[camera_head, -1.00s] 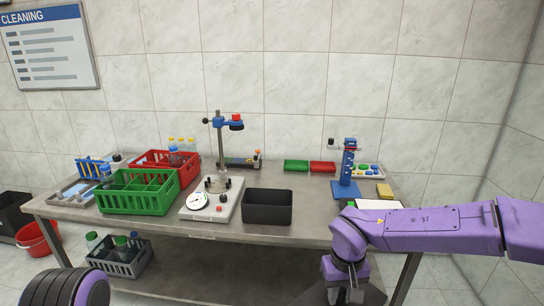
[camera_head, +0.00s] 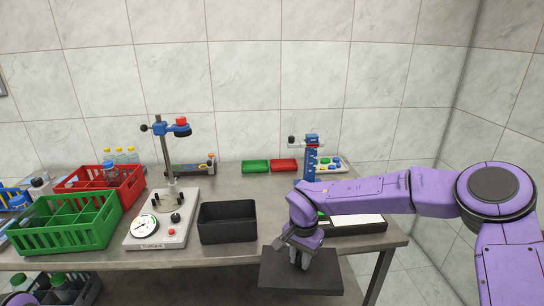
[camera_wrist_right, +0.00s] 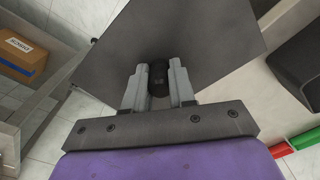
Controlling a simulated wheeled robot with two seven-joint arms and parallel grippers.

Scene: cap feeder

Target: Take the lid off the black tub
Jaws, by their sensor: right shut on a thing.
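My right gripper (camera_head: 304,250) hangs in front of the table's front edge, fingers pointing down. It is shut on the black knob (camera_wrist_right: 159,78) of a flat dark square lid (camera_head: 283,275). The lid also fills the upper middle of the right wrist view (camera_wrist_right: 190,35). The black tub (camera_head: 228,226) stands open at the front middle of the table, left of the gripper; its inner walls show and no lid is on it. The lid is apart from the tub, nearer to me and lower in the picture. My left gripper is not in view.
A torque tester (camera_head: 158,222) stands left of the tub, beside a green crate (camera_head: 70,238) and a red crate (camera_head: 128,187). A dark tray with a white top (camera_head: 358,221) sits right, partly behind my arm.

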